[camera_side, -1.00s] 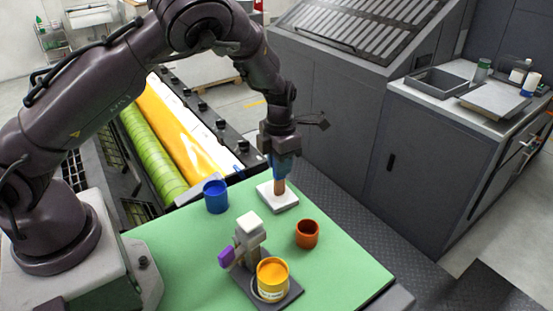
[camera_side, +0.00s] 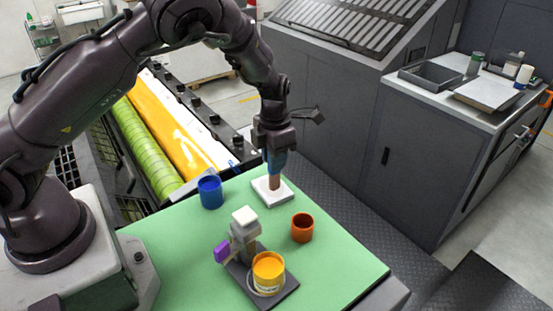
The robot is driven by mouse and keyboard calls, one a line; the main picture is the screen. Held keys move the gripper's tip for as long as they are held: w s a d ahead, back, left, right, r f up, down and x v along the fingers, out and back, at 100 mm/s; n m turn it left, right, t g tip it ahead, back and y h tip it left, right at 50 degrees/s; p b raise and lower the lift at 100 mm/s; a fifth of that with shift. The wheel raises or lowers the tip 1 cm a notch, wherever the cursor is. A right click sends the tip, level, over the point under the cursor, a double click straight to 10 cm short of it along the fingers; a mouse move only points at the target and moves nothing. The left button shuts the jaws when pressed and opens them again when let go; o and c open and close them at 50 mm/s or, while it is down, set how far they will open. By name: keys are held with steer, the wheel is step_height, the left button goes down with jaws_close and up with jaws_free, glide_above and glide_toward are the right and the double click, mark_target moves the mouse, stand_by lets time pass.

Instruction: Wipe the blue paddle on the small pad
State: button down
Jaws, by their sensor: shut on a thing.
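My gripper (camera_side: 273,150) points down over the small white pad (camera_side: 262,198). It is shut on the blue paddle (camera_side: 276,163), whose blue part shows at the fingers. A brown lower part (camera_side: 274,183) hangs below the blue and ends at the pad. It looks upright and seems to touch the pad's top, though a small gap is hard to rule out. The fingertips are hard to tell apart from the blue part. A blue cup (camera_side: 210,192) stands left of the pad on the green mat (camera_side: 180,260).
An orange-red cup (camera_side: 302,228) stands right of the mat's middle. A yellow-filled can (camera_side: 268,275) sits on a dark base at the front, beside a grey stand with a white top (camera_side: 245,215) and a purple piece (camera_side: 222,251). Printing rollers (camera_side: 165,130) lie behind left.

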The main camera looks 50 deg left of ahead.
steer(key=a+r, duration=0.4)
steer(key=r, duration=0.2)
steer(key=shift+w+a, duration=0.2)
stand_by(0.9)
